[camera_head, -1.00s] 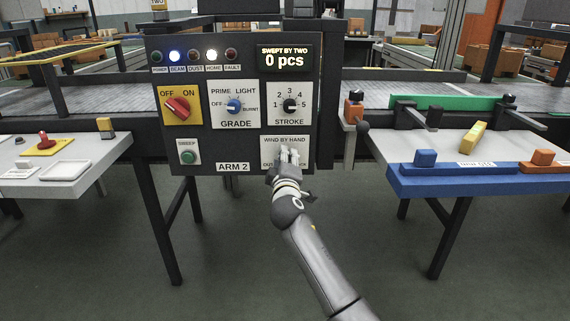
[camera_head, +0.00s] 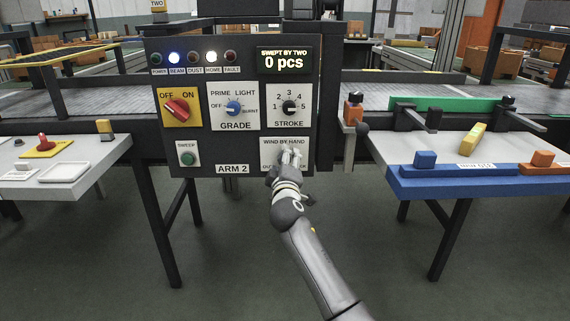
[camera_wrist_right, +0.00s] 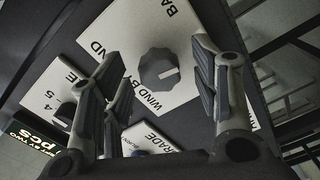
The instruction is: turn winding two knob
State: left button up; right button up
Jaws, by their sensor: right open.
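The winding knob is a dark, many-sided knob with a white pointer mark (camera_wrist_right: 159,69). It sits on a white plate (camera_head: 272,141) marked WIND BY HAND, low on the right of the dark ARM 2 panel (camera_head: 200,82). My right gripper (camera_head: 290,158) is at that plate in the head view and hides the knob there. In the right wrist view its open fingers (camera_wrist_right: 157,68) stand on either side of the knob, with visible gaps. I cannot tell how far the tips are from the plate. My left gripper is not in view.
Above the plate is the STROKE dial (camera_head: 289,107), beside the GRADE dial (camera_head: 233,107). A red OFF/ON switch (camera_head: 177,108) and a green SWEEP button (camera_head: 187,158) are on the left. A side table with a blue rail (camera_head: 470,185) stands to the right.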

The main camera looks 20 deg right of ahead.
jog(key=v, duration=1.2)
dwell(0.9)
